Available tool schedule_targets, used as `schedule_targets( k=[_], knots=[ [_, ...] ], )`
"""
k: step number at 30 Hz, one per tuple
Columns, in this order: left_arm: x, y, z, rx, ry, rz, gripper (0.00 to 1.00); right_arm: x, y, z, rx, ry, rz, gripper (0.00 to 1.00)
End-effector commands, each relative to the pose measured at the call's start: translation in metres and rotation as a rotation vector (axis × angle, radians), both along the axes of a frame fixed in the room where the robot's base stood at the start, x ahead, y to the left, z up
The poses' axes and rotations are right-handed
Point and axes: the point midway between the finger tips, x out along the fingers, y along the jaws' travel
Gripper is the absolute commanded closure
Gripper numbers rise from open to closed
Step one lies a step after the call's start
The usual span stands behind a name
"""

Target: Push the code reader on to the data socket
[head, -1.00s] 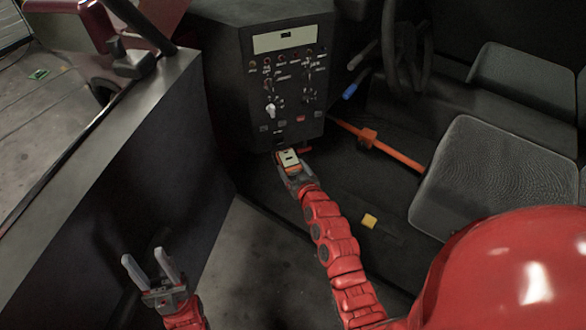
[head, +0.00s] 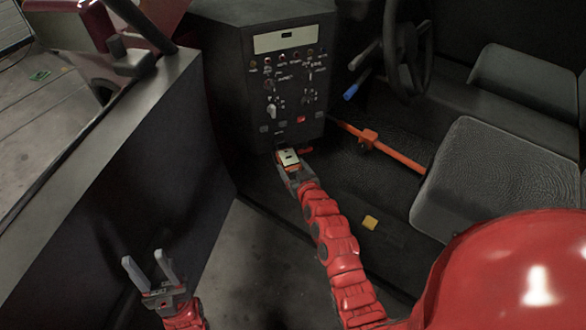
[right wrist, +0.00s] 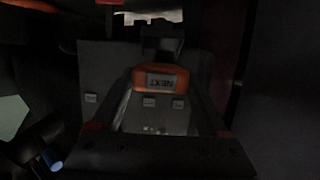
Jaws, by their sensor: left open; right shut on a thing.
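The code reader (head: 289,157), a small orange device with a pale face, is held in my right gripper (head: 291,165) at the foot of the black control panel. In the dark right wrist view the orange reader (right wrist: 161,78) shows between the two fingers of my right gripper (right wrist: 165,95), with a dark part beyond it. The data socket cannot be made out; the reader's front end is close under the panel, and I cannot tell whether they touch. My left gripper (head: 150,272) is open and empty at the lower left, away from the panel.
The black control panel (head: 287,95) has knobs and lights. A dark wall (head: 140,165) stands left. An orange bar (head: 385,148) runs right of the reader, before the seat (head: 475,175). A yellow block (head: 370,222) lies on the floor. A blue-tipped lever (head: 351,91) is beside the panel.

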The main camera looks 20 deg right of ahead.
Motion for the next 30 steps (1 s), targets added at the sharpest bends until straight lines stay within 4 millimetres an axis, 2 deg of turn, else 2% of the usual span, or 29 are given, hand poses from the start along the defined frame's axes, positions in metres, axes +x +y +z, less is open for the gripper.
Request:
schedule_targets(
  k=[15,16,19,20,30],
  knots=[
    [0.0000,0.0001,-0.0031,0.000,0.000,0.000,0.50,0.0073,0.0004,-0.0005,-0.001,0.000,0.000,0.81],
    [0.0000,0.0000,-0.0030,0.000,0.000,0.000,0.50,0.0075,0.0004,-0.0003,-0.001,0.000,0.000,0.21],
    [0.0000,0.0000,-0.0027,0.000,0.000,0.000,0.50,0.0072,0.0004,-0.0003,-0.001,0.001,0.000,0.03],
    [0.0000,0.0000,-0.0028,0.000,0.000,0.000,0.50,0.0072,0.0004,-0.0003,-0.001,0.000,0.000,0.00],
    [-0.0001,0.0000,-0.0027,0.000,0.000,0.000,0.50,0.0017,-0.0001,0.0019,-0.001,-0.001,0.000,0.00]
  ],
)
